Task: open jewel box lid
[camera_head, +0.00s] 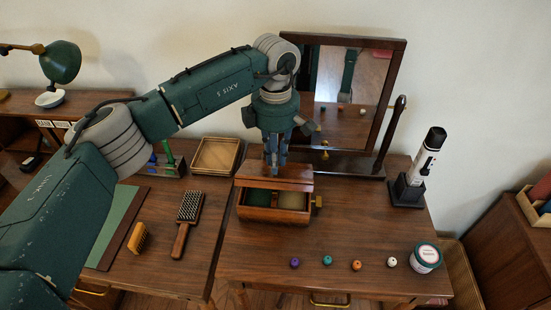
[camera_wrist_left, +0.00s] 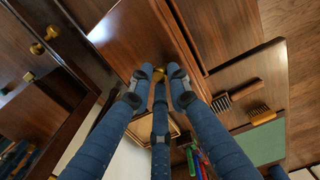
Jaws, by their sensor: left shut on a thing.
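The wooden jewel box (camera_head: 273,215) stands on the desk in front of the mirror. Its lid (camera_head: 295,175) is raised and tilted up at the front, so green and beige interior compartments show below it. My left gripper (camera_head: 275,170) comes down from above onto the lid. In the left wrist view, its blue fingers (camera_wrist_left: 160,82) are closed around a brass knob (camera_wrist_left: 158,73) against a brown wooden panel (camera_wrist_left: 130,38). The fingers partly hide the knob and lid edge. My right gripper is not in view.
A tilted mirror (camera_head: 345,90) stands behind the box. A dark stand with a black-and-white device (camera_head: 428,155) is right. Small colored beads and a round tin (camera_head: 426,257) lie near the front edge.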

